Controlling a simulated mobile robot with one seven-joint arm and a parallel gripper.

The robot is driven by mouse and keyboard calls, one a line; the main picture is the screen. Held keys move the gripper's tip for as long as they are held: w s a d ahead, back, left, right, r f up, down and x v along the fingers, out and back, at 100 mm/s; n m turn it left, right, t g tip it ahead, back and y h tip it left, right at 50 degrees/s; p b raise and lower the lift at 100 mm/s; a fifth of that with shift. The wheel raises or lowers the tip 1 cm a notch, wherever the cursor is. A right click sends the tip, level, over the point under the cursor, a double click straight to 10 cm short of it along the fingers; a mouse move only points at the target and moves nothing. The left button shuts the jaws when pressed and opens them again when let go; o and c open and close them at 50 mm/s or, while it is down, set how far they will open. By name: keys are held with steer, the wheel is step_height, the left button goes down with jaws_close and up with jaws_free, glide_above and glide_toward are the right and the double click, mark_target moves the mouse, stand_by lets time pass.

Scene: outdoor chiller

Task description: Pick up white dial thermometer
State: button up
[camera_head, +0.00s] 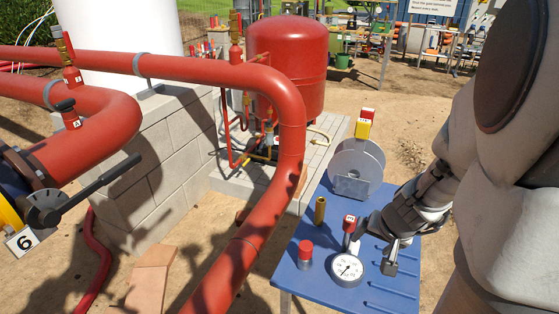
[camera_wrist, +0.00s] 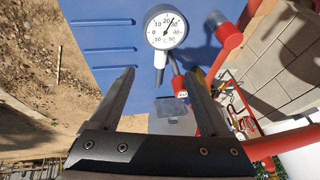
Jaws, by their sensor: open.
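The white dial thermometer (camera_head: 347,268) lies face up on the blue table, with a round white face and black needle. In the wrist view the thermometer (camera_wrist: 166,27) is at the top centre, beyond my fingertips, with a dark stem reaching down toward the space between them. My gripper (camera_head: 391,258) is just right of the dial in the head view. In the wrist view my gripper (camera_wrist: 160,74) has its two fingers wide apart, with nothing held. A red-tagged part (camera_head: 349,223) stands right behind the dial; its tag (camera_wrist: 181,94) shows near the right finger.
The blue table (camera_head: 318,294) also holds a red-capped cylinder (camera_head: 305,250), a brass tube (camera_head: 320,210) and an upright grey disc (camera_head: 356,162) with yellow and red blocks above it. A thick red pipe (camera_head: 290,130) passes left of the table.

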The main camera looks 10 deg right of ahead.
steer(key=b, duration=0.7)
glide_above(353, 256)
steer(key=s, duration=0.3)
steer(key=f, duration=1)
steer(key=shift+s+a+f, duration=0.1)
steer(key=shift+a+f, duration=0.1)
steer(key=shift+a, duration=0.15)
steer(key=b+x, duration=0.1)
steer(key=x, duration=0.1)
steer(key=b+x, duration=0.1)
steer(key=x, duration=0.2)
steer(key=shift+w+d+f, duration=0.1)
steer(key=shift+w+d, duration=0.1)
steer(key=shift+w, duration=0.3)
